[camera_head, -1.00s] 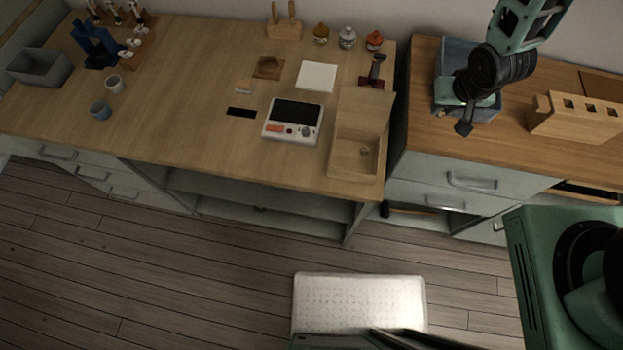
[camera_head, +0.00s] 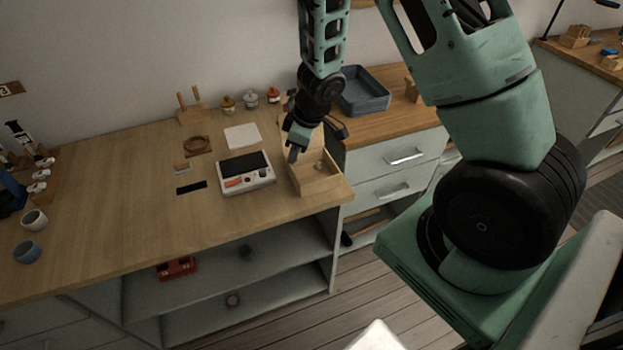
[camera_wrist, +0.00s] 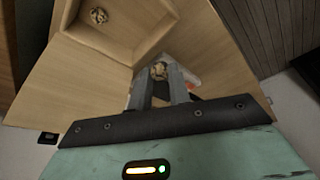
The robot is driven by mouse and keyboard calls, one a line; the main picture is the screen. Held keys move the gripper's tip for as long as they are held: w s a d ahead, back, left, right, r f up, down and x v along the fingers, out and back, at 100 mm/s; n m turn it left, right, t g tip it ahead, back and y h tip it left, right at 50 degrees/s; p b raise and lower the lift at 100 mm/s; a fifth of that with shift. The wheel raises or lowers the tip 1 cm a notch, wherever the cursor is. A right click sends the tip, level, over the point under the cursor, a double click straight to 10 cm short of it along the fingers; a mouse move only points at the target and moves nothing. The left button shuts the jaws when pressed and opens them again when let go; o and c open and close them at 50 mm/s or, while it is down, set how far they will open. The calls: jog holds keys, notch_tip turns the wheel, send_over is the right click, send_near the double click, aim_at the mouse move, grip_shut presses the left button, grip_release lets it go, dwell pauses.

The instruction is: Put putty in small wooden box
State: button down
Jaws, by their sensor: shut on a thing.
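The small wooden box (camera_head: 318,187) stands open on the table's front right corner, with its lid opened at the back. My gripper (camera_head: 292,155) points down at the box's left side. In the wrist view my gripper (camera_wrist: 160,76) is shut on a small beige lump of putty (camera_wrist: 159,70), just outside the corner of the box's open compartment (camera_wrist: 103,42) in the picture. The putty is hidden in the head view.
A white scale (camera_head: 246,180) with a dark plate is left of the box. A white sheet (camera_head: 242,137), a dark strip (camera_head: 191,188) and several lidded jars lie or stand around. A blue-grey tray (camera_head: 362,92) sits on the right counter. Two cups stand far left.

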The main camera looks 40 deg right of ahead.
jog(key=s+d+n, duration=0.1)
jog(key=d+n, duration=0.1)
jog(key=d, duration=0.2)
jog(key=b, duration=0.5)
send_near(309, 180)
jog(key=x, duration=0.6)
jog(key=shift+w, duration=0.15)
jog(key=shift+g, duration=0.3)
jog(key=shift+f, duration=0.2)
jog(key=c, duration=1.6)
grip_release()
jog(key=shift+n, duration=0.3)
